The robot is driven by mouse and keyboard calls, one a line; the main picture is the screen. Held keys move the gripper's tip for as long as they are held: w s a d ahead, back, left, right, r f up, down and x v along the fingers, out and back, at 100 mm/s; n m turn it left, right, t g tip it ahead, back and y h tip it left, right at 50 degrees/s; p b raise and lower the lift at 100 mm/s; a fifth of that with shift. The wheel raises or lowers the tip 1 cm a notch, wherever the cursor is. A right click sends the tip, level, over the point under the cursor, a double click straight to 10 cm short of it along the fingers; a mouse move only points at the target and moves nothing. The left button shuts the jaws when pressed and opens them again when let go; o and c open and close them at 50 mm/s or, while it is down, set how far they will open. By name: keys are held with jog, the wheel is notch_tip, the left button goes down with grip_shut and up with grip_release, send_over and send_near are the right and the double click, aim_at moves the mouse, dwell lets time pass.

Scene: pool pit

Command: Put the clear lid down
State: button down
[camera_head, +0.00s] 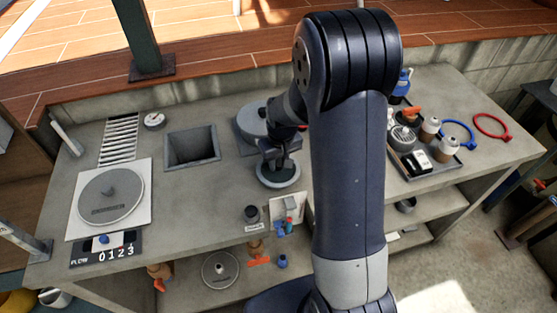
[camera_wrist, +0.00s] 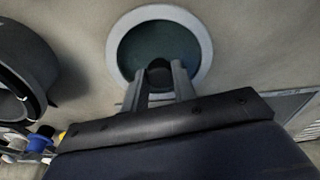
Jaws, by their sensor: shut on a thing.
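The clear lid (camera_head: 279,175) is a round disc with a pale grey rim and a dark, see-through greenish middle. It is over the grey counter just right of the square pit, and it also shows in the wrist view (camera_wrist: 201,42). My gripper (camera_head: 277,158) is above its centre. In the wrist view my gripper (camera_wrist: 158,72) has its two fingers shut on the lid's dark knob. The lid looks level and close to the counter top. I cannot tell whether it touches the counter. My arm hides part of the counter to the right of the lid.
A square pit (camera_head: 192,147) opens left of the lid. A round grey cover (camera_head: 253,117) lies behind it. A tray (camera_head: 446,168) with bottles stands right. Bare counter lies front-left.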

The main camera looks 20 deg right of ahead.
aim_at(281, 173)
jog(key=shift+f, duration=0.15)
jog(key=shift+f, duration=0.1)
jog(key=shift+f, duration=0.15)
jog(key=c, duration=1.1)
grip_release()
jog(key=shift+c, duration=0.2)
notch_tip(281, 173, up, 12)
jog(key=s+b, duration=0.1)
jog(key=shift+s+d+r, duration=0.15)
jog(key=shift+s+r, duration=0.05)
jog(key=shift+s, duration=0.05)
